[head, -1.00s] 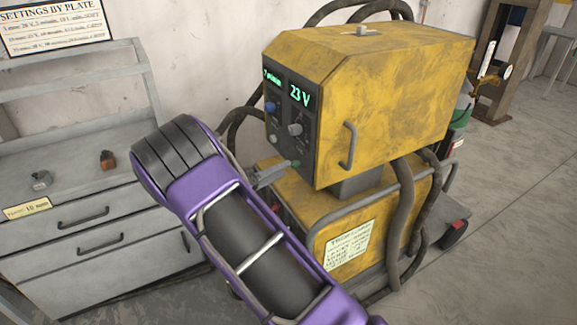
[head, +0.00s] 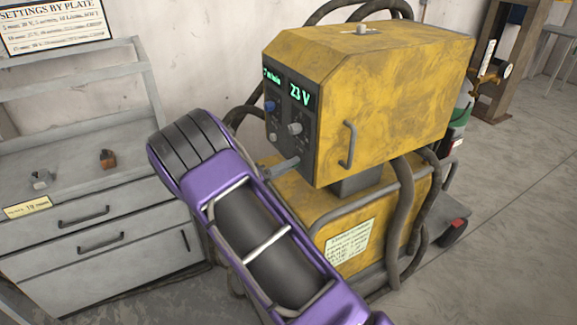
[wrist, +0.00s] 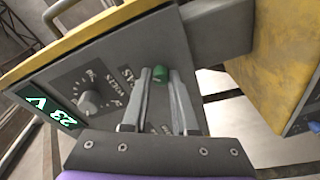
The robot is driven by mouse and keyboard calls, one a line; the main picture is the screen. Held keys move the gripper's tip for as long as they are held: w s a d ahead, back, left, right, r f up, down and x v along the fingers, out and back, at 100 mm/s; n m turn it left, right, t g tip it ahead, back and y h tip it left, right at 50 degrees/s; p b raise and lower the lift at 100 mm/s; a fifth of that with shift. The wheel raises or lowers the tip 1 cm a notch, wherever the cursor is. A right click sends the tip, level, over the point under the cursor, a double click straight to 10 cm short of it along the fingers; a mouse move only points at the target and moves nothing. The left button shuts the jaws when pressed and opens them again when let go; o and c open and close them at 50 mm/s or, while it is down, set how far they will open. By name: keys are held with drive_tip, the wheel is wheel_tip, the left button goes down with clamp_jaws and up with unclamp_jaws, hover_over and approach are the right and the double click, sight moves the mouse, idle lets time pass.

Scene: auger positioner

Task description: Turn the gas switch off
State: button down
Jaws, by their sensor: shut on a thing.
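The gas switch is a small green knob (wrist: 160,76) on the dark control panel (wrist: 118,75) of the yellow welding machine, beside a printed label. In the wrist view my gripper (wrist: 161,84) has its two grey fingers on either side of the green knob, shut on it. The knob's exact turn position is hard to read.
The yellow machine (head: 385,85) shows a lit 23 V display (head: 300,94). A grey volts knob (wrist: 88,102) sits beside the switch. A blue knob (head: 270,106) is farther left. A grey drawer cabinet (head: 60,190) stands left; thick hoses (head: 408,210) hang at the machine's side.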

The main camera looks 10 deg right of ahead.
drive_tip(key=shift+n, duration=0.3)
drive_tip(key=n+g+p, duration=0.1)
drive_tip(key=n, duration=0.4)
drive_tip(key=n+g+p, duration=0.1)
drive_tip(key=n, duration=0.4)
drive_tip(key=n+g+p, duration=0.1)
drive_tip(key=n, duration=0.4)
drive_tip(key=shift+w+a+n+y, duration=0.1)
drive_tip(key=shift+w+n+y, duration=0.05)
drive_tip(key=shift+n+y, duration=0.15)
idle(0.6)
drive_tip(key=c, duration=0.7)
unclamp_jaws()
drive_tip(key=shift+r, duration=0.1)
